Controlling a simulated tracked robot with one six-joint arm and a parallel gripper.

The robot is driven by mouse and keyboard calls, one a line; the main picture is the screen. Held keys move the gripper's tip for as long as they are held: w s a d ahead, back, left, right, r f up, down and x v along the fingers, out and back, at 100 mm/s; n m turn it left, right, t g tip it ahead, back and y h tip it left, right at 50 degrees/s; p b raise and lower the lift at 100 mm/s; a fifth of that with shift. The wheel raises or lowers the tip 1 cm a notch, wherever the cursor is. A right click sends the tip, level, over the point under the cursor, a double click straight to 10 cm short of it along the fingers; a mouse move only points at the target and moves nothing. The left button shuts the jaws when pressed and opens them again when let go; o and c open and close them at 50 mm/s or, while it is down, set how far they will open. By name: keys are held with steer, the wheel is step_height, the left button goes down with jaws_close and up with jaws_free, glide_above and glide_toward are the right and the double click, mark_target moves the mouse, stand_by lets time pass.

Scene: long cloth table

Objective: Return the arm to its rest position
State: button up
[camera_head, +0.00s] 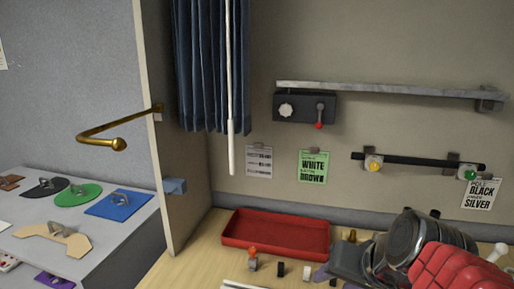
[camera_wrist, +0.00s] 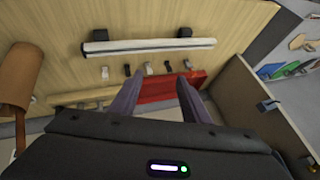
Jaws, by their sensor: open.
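My gripper (camera_wrist: 160,77) is open in the wrist view, its two dark fingers apart. I see nothing held between them. They reach out over the wooden worktop, with the red tray and a row of small parts beyond the tips in the picture. In the head view my arm, with dark and red sections, fills the lower right corner and covers part of the worktop. The fingertips are hard to make out there.
A red tray (camera_head: 275,247) sits at the back of the worktop (camera_head: 195,262). A tall divider panel (camera_head: 190,160) stands left of it, with a brass rod (camera_head: 100,138) jutting out. A dark curtain (camera_head: 200,70) hangs above. A wall rail (camera_head: 410,91) runs along the back.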

steer(key=s+f+n+g+h, duration=0.1)
steer(key=s+f+n+h, duration=0.1)
steer(key=s, duration=0.6)
steer(key=shift+s+f+n, duration=0.35)
steer(key=shift+f+n, duration=0.55)
steer(key=shift+f, duration=0.5)
stand_by(0.6)
